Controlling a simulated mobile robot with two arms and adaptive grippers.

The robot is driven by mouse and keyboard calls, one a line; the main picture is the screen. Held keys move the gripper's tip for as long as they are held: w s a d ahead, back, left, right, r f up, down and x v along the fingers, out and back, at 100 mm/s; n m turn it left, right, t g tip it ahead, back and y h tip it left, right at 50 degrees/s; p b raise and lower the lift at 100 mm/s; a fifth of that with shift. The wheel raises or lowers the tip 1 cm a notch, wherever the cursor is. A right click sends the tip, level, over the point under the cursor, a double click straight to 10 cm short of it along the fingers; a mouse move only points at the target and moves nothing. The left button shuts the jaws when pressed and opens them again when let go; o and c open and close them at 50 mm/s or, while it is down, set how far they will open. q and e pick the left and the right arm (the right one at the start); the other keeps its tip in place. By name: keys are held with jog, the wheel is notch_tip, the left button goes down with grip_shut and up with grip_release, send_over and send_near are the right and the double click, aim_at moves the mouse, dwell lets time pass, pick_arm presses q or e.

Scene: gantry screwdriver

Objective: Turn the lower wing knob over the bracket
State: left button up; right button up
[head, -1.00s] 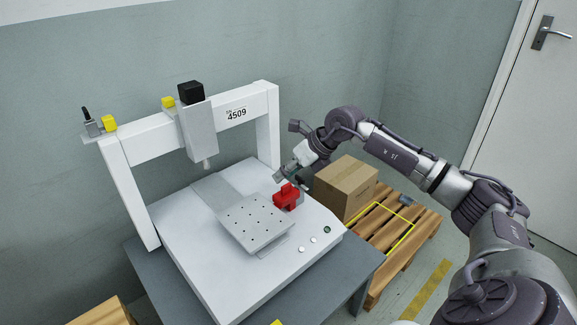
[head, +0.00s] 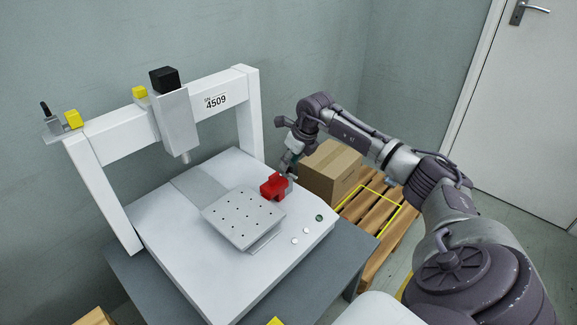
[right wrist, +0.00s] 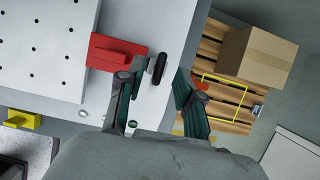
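A dark, narrow, rounded bar that looks like the wing knob (right wrist: 160,68) shows in the right wrist view beside the red block (right wrist: 117,53). In the head view the red block (head: 272,187) stands at the right edge of the white machine bed, with a small grey part (head: 289,183) at its right side. My right gripper (head: 288,170) is just above that part. In the right wrist view its fingers (right wrist: 155,82) are apart, with the dark bar between their tips; no contact is clear. The head view hides the bar. My left gripper is out of view.
The white gantry (head: 112,140) spans the bed (head: 170,230), with a spindle (head: 177,120) over it. A perforated plate (head: 245,218) lies left of the red block. A cardboard box (head: 330,170) on a wooden pallet (head: 395,235) stands close behind my right gripper.

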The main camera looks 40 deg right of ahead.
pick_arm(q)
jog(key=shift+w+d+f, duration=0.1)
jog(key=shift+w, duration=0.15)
pick_arm(e)
jog(key=shift+x, duration=0.9)
jog(key=shift+c, duration=0.3)
grip_shut()
